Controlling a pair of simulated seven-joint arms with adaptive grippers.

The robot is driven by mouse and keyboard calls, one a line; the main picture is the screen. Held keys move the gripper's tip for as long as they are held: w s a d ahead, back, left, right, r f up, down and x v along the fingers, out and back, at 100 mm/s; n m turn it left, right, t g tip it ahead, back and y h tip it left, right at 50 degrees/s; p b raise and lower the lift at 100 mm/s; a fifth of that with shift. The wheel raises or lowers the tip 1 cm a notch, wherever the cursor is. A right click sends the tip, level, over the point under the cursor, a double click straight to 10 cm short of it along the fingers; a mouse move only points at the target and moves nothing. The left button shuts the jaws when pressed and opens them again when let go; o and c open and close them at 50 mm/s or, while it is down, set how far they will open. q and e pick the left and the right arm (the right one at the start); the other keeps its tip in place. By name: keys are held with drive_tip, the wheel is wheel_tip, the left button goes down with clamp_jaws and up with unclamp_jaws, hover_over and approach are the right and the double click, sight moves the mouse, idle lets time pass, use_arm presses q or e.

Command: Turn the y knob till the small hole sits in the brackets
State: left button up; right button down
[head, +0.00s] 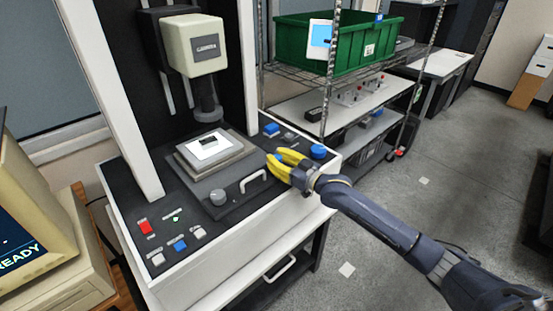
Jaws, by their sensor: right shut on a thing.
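My right gripper (276,160), with yellow fingers, comes in from the right and is shut at the right edge of the dark stage (244,199). It appears to be closed around the y knob, which its fingers hide. A grey knob (218,197) stands on the front of the stage. A white plate (194,152) with a small dark block (208,141) lies on top of the stage, under the beige probe head (195,46). The small hole and the brackets are too small to make out. My left gripper is not in view.
A white handle (254,181) is beside the gripper, and a blue round knob (318,151) is just right of it. Buttons, one red (146,227), line the front left. A monitor (32,245) reading READY stands left. A rack with a green crate (335,45) stands behind.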

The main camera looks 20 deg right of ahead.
drive_tip(key=shift+s+a, duration=0.2)
drive_tip(key=shift+a, duration=0.3)
drive_tip(key=c, duration=1.3)
unclamp_jaws()
drive_tip(key=shift+r, duration=0.15)
drive_tip(key=shift+o, duration=1.2)
drive_tip(key=shift+d, duration=0.1)
drive_tip(key=shift+s+d, duration=0.35)
drive_tip(key=shift+d, duration=0.1)
drive_tip(key=v, duration=1.1)
drive_tip(key=shift+a, duration=0.1)
